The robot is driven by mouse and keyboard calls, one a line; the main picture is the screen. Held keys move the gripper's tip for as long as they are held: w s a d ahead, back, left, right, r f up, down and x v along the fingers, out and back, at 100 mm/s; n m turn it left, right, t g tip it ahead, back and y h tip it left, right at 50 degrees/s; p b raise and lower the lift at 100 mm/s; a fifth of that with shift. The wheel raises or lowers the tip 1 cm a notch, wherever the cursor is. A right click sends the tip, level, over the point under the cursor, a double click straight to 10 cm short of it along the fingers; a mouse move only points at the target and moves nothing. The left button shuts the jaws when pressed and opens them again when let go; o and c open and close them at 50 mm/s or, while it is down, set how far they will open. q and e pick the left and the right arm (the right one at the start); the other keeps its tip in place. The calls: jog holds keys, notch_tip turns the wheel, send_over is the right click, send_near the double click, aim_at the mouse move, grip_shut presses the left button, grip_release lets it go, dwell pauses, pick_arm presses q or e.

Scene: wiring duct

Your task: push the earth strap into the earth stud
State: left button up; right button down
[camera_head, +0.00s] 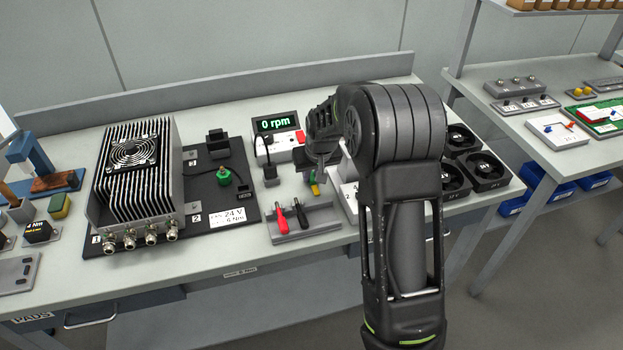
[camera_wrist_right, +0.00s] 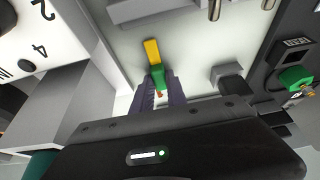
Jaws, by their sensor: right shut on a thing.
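My right gripper (camera_head: 312,178) is shut on the yellow and green earth strap (camera_head: 315,188), behind the red and black handled tools in the head view. In the right wrist view the strap (camera_wrist_right: 153,55) sticks out from between the dark fingertips (camera_wrist_right: 159,92), its yellow end pointing away from them. A green round part with a dark post (camera_head: 224,177) stands on the black board (camera_head: 240,203); it looks like the earth stud. It also shows at the right of the wrist view (camera_wrist_right: 296,78), well apart from the strap. My left gripper is not in view.
A grey holder (camera_head: 300,234) carries red and black handled tools. A display reading 0 rpm (camera_head: 278,124) stands behind. Black fans (camera_head: 489,168) lie right of my arm.

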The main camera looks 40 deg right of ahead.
aim_at(312, 177)
dwell(0.4)
notch_tip(312, 177, up, 10)
jog(key=shift+b, duration=0.4)
dwell(0.6)
